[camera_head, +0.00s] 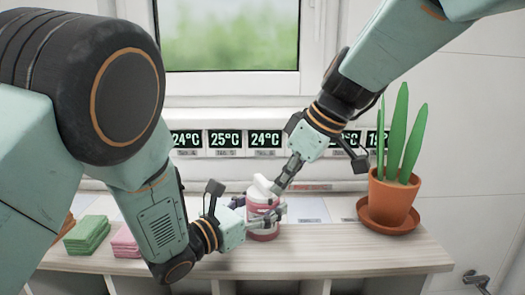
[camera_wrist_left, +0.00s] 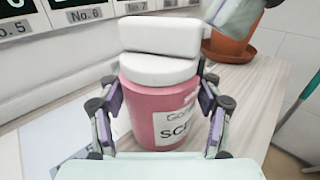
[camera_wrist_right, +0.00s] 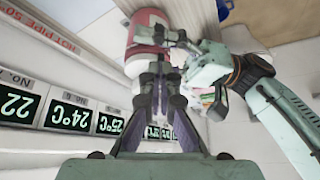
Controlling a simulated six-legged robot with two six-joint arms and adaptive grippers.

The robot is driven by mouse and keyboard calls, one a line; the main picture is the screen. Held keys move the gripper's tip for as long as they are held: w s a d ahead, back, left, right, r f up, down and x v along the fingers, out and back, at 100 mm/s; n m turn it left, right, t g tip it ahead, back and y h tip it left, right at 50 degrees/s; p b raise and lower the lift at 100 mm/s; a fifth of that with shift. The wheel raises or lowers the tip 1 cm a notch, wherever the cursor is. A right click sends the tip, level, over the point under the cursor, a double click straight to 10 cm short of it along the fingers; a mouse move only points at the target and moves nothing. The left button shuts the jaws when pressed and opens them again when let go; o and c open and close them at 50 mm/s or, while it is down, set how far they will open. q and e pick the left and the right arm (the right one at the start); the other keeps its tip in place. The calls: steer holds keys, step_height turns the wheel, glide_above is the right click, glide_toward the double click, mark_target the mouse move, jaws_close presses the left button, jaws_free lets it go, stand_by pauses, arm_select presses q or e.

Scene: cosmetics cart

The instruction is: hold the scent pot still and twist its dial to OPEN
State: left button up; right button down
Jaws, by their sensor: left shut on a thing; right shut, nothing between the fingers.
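The scent pot (camera_head: 263,234) is a pink jar with a white label, upright on the cart top. Its white dial (camera_wrist_left: 160,36), a raised bar, sits on a round white lid. My left gripper (camera_head: 266,212) has its fingers on both sides of the jar's body and is shut on it; the left wrist view shows a finger on each side. My right gripper (camera_wrist_right: 160,78) comes from above right, shut and empty. In the head view its tips are right beside the dial; I cannot tell whether they touch it. No OPEN mark is readable.
A potted plant (camera_head: 391,199) on an orange saucer stands at the right. Green (camera_head: 88,233) and pink (camera_head: 125,241) cloth stacks lie at the left. A row of temperature displays (camera_head: 226,139) runs along the back.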

steer(key=shift+w+a, duration=0.1)
steer(key=shift+w, duration=0.05)
steer(key=shift+w+d, duration=0.2)
stand_by(0.3)
steer(key=shift+w+d, duration=0.5)
steer(key=shift+w, duration=0.25)
steer(key=shift+w+d, duration=0.15)
steer(key=shift+w, duration=0.5)
steer(key=shift+d, duration=0.15)
stand_by(0.4)
step_height(320, 180, up, 6)
steer(key=shift+s+d, duration=0.15)
steer(key=shift+d, duration=0.2)
stand_by(0.3)
